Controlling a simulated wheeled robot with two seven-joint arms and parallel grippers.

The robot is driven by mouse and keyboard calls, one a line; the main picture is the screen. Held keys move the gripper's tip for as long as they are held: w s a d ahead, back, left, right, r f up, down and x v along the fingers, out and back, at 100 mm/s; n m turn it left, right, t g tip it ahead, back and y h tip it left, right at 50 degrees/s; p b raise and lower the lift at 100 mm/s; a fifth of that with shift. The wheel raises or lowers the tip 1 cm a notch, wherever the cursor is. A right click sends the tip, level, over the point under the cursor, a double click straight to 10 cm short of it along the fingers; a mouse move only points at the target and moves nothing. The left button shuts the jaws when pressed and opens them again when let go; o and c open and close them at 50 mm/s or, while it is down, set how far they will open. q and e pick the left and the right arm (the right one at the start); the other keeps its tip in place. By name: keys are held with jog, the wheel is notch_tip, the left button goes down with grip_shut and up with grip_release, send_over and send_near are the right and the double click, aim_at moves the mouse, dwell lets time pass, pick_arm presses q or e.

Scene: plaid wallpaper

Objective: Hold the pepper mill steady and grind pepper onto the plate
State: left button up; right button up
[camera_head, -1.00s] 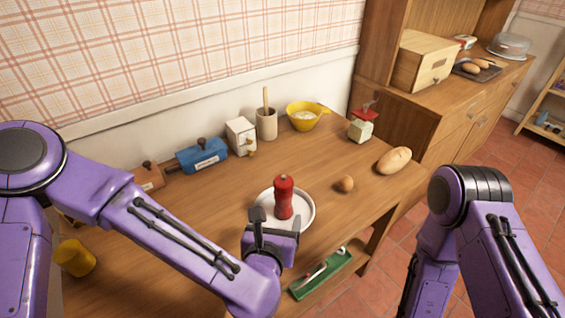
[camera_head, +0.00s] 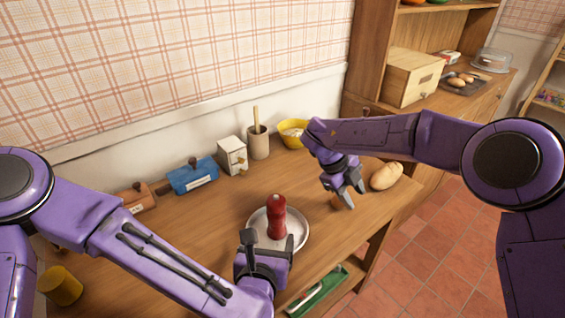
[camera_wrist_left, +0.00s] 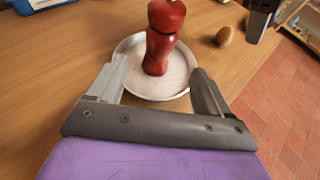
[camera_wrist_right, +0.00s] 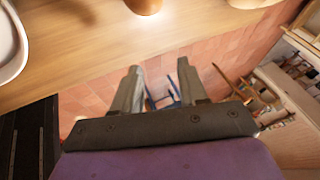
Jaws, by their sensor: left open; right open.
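The red pepper mill (camera_head: 276,217) stands upright on the round white plate (camera_head: 301,221) near the front of the wooden table. It also shows in the left wrist view (camera_wrist_left: 161,45), with the plate (camera_wrist_left: 186,77) under it. My left gripper (camera_head: 268,242) is open and empty at the near side of the plate, its fingers pointing at the mill, with the mill just beyond the fingertips. My right gripper (camera_head: 352,198) is open and empty, to the right of the plate and mill, in front of the bread. In the right wrist view its fingers (camera_wrist_right: 160,85) hold nothing.
A bread loaf (camera_head: 386,176) lies at the table's right end. Blue box (camera_head: 193,177), white box (camera_head: 233,156), utensil pot (camera_head: 258,143) and yellow bowl (camera_head: 291,131) line the wall. A yellow cup (camera_head: 60,286) stands at left.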

aim_at(275, 223)
pick_arm(q)
jog(key=x, duration=1)
jog(key=shift+w+d+f, duration=0.1)
jog(key=shift+w, duration=0.2)
pick_arm(e)
jog(key=s+a+r+n+y, duration=0.2)
jog(key=a+r+n, duration=0.3)
jog(key=a, duration=0.4)
jog(key=s+a+r+n+y, duration=0.1)
jog(key=a+r+n+y, duration=0.3)
jog(key=a+r, duration=0.4)
jog(key=shift+s+a+r+n+t, duration=0.15)
jog(key=shift+s+a+n+t, duration=0.2)
jog(key=shift+a, duration=0.75)
pick_arm(q)
jog(key=c, duration=1.1)
jog(key=shift+c, duration=0.2)
